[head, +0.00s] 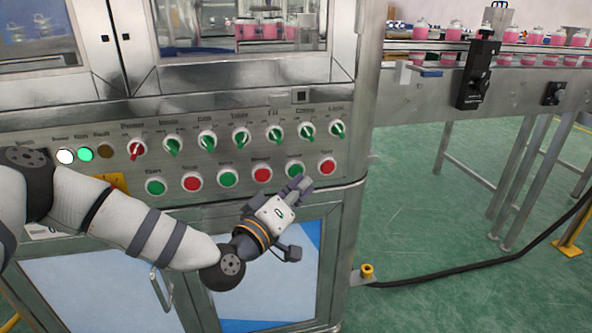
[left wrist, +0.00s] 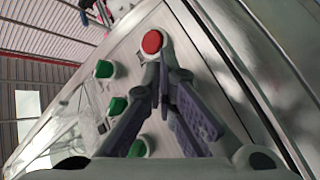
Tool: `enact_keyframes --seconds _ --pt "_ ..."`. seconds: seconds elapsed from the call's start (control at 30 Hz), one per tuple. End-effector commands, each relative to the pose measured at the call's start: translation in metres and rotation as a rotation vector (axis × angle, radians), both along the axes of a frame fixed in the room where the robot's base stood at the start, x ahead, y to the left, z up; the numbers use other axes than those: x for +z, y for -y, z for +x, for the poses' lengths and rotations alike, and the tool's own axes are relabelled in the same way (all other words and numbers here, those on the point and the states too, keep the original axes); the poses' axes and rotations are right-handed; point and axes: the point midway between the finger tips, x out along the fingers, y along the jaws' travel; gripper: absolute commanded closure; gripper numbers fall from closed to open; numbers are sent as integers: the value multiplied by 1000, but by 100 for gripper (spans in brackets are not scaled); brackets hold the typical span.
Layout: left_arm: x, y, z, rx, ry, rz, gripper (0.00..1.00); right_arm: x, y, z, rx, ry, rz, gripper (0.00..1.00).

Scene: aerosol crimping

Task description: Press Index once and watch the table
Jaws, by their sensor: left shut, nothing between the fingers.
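The control panel has a lower row of round green and red push buttons. Their labels are too small to read surely, so I cannot tell which is Index. My left gripper (head: 303,184) is shut and empty, its tips just below the fifth button, a green one (head: 294,168), and left of the rightmost red button (head: 327,166). In the left wrist view, the shut fingertips (left wrist: 163,72) point toward a red button (left wrist: 152,42); contact cannot be told. Pink containers (head: 258,30) show behind the machine's window; the table under them is mostly hidden. My right gripper is out of view.
An upper row of selector knobs (head: 240,136) sits above the buttons. White and green lamps (head: 85,154) are lit at left. A conveyor (head: 470,52) with pink bottles runs off right.

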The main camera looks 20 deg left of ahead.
Motion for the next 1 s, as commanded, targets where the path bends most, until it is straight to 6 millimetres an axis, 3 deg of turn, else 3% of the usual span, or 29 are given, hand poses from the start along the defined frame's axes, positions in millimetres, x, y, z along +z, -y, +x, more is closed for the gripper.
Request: enact_keyframes --seconds 0.27,0.73,1.0 --pt "0 2 -3 -1 -1 0 100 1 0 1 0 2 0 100" --pt "1 27 -39 0 0 0 100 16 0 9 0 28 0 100" --pt "-1 28 -42 0 -1 0 100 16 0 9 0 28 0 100"
